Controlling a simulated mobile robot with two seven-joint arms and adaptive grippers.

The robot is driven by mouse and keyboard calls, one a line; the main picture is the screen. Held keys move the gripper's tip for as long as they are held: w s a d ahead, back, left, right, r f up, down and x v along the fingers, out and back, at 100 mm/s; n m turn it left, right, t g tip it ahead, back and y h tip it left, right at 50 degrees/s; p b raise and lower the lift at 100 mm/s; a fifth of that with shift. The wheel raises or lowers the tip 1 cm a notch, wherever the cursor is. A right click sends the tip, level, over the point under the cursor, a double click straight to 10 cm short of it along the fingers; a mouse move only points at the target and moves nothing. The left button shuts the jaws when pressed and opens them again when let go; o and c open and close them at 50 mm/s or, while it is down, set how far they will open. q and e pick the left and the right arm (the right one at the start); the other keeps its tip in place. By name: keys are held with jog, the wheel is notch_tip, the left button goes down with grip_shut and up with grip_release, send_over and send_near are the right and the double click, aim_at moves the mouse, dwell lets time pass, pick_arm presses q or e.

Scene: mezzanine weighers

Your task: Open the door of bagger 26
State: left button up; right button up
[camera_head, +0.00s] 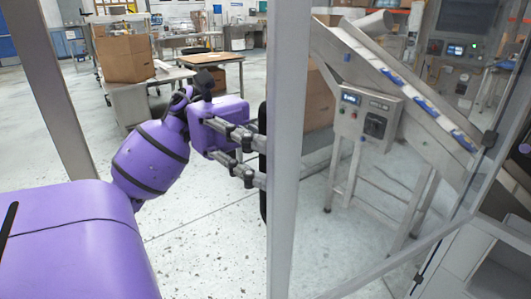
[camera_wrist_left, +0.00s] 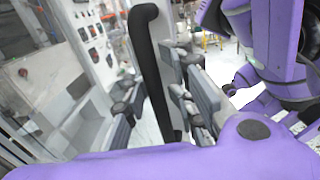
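A clear-panelled door with a grey metal frame (camera_head: 284,200) stands upright in the middle of the head view. A long black vertical handle (camera_head: 263,185) shows along the left side of its post, partly hidden by the post. The handle also shows upright in the left wrist view (camera_wrist_left: 152,70). My left gripper (camera_head: 258,160) is at the handle, its fingers apart. In the left wrist view the fingers (camera_wrist_left: 160,100) lie on either side of the handle, with a gap visible. I cannot tell whether a finger touches it. My right gripper is not in view.
Behind the clear panel are an inclined conveyor (camera_head: 425,105) and a grey control box (camera_head: 366,115) on metal legs. Metal tables (camera_head: 215,58) and a cardboard box (camera_head: 125,58) stand at the back left. The floor (camera_head: 215,225) left of the post is clear.

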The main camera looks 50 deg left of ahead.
pick_arm(q)
jog(key=a, duration=1.2)
jog(key=shift+w, duration=0.25)
